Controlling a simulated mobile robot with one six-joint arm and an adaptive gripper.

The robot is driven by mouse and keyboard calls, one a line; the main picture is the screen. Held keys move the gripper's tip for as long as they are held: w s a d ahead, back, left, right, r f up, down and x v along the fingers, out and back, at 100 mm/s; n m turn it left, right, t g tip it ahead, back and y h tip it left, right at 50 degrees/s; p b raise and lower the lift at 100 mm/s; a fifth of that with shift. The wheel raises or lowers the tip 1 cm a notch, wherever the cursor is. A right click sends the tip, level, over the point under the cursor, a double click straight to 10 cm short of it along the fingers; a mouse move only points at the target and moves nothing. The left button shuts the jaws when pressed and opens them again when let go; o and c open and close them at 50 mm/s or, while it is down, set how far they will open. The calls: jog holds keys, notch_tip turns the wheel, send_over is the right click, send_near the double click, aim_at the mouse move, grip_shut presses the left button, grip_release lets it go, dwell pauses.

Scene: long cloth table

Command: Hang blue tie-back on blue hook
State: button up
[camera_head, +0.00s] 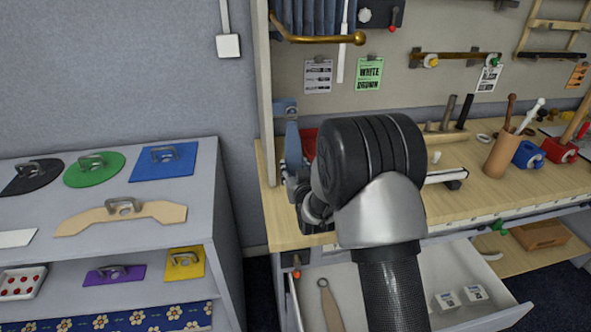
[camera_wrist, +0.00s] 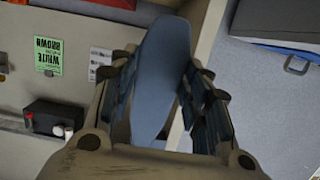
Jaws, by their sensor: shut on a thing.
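The blue tie-back (camera_wrist: 163,75) is a smooth, long, flat blue piece, pinched between the two fingers of my gripper (camera_wrist: 162,88) in the wrist view. In the head view the tie-back (camera_head: 293,148) stands roughly upright at the left end of the wooden bench, beside the board's edge. My gripper (camera_head: 303,192) is mostly hidden behind my dark arm there. A small blue piece (camera_head: 284,107) sits at the board's edge just above the tie-back; it may be the blue hook, but its shape is unclear. I cannot tell whether the two touch.
The pegboard's upright edge (camera_head: 265,90) is close to the tie-back. A brass rod (camera_head: 310,39) with a blue curtain (camera_head: 310,14) is above. An open drawer (camera_head: 450,285) juts out below the bench. A grey shelf (camera_head: 60,215) with handled boards stands left.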

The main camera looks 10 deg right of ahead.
jog(key=o, duration=1.1)
jog(key=s+r+g, duration=0.3)
jog(key=s+r, duration=0.2)
jog(key=s, duration=0.7)
jog(key=s+r+g, duration=0.2)
jog(key=s+r, duration=0.3)
jog(key=s, duration=0.7)
jog(key=s+g, duration=0.2)
jog(key=s, duration=0.5)
jog(key=s+g, duration=0.2)
jog(key=s, duration=0.6)
jog(key=s+r+g, duration=0.1)
jog(key=s+g, duration=0.1)
jog(key=s, duration=0.6)
jog(key=shift+s, duration=0.25)
